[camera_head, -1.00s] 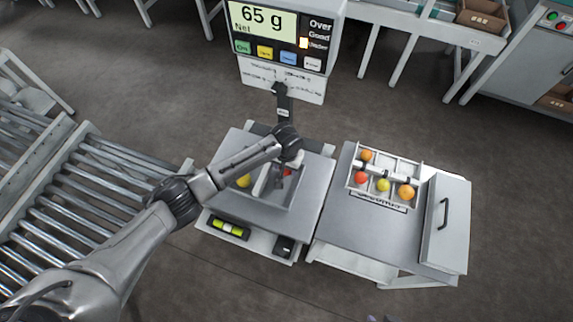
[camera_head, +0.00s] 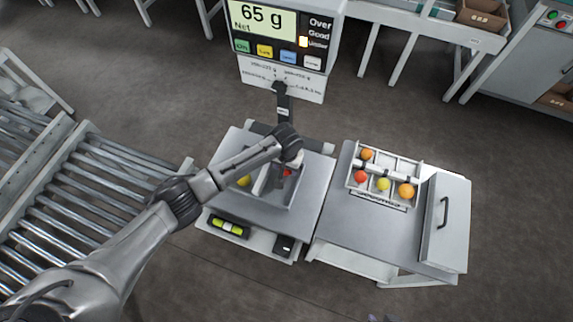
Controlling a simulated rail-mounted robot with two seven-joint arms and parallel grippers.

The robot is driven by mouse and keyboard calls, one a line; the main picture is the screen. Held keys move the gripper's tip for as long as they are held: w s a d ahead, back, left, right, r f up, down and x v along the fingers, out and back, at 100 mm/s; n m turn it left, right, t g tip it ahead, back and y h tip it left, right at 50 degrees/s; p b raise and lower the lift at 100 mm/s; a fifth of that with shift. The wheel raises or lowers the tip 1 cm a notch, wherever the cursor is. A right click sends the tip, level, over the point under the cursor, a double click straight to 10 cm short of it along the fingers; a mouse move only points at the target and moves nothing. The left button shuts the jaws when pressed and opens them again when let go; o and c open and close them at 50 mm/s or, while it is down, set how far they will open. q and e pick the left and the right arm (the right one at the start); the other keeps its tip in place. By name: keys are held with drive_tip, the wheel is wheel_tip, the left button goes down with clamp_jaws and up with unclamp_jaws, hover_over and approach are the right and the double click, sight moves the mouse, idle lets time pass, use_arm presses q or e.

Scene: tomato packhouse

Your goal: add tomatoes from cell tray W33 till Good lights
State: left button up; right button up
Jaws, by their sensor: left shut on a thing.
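The cell tray (camera_head: 399,161) stands on the right-hand table and holds an orange tomato (camera_head: 367,154), a red tomato (camera_head: 361,176), a yellow tomato (camera_head: 383,184) and a larger orange tomato (camera_head: 406,191). Some cells are empty. My left gripper (camera_head: 279,181) is low over the tray on the scale (camera_head: 292,206), shut on a red tomato (camera_head: 288,173) that is mostly hidden by it. A yellow tomato (camera_head: 243,181) lies in that tray. My right gripper is not in view.
A lidded box with a black handle (camera_head: 444,213) stands right of the cell tray. A roller conveyor (camera_head: 90,200) runs at left. The tray's label is unreadable.

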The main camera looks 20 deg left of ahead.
use_arm(q)
drive_tip(key=shift+f, duration=0.25)
drive_tip(key=o, duration=0.8)
drive_tip(key=c, duration=0.3)
drive_tip(key=shift+r, duration=0.15)
drive_tip(key=shift+c, duration=0.2)
drive_tip(key=r+p, duration=0.1)
drive_tip(key=p, duration=0.1)
drive_tip(key=shift+r+p, duration=0.3)
drive_tip(key=shift+r, duration=0.1)
wheel_tip(320, 180, up, 5)
drive_tip(key=p, duration=0.6)
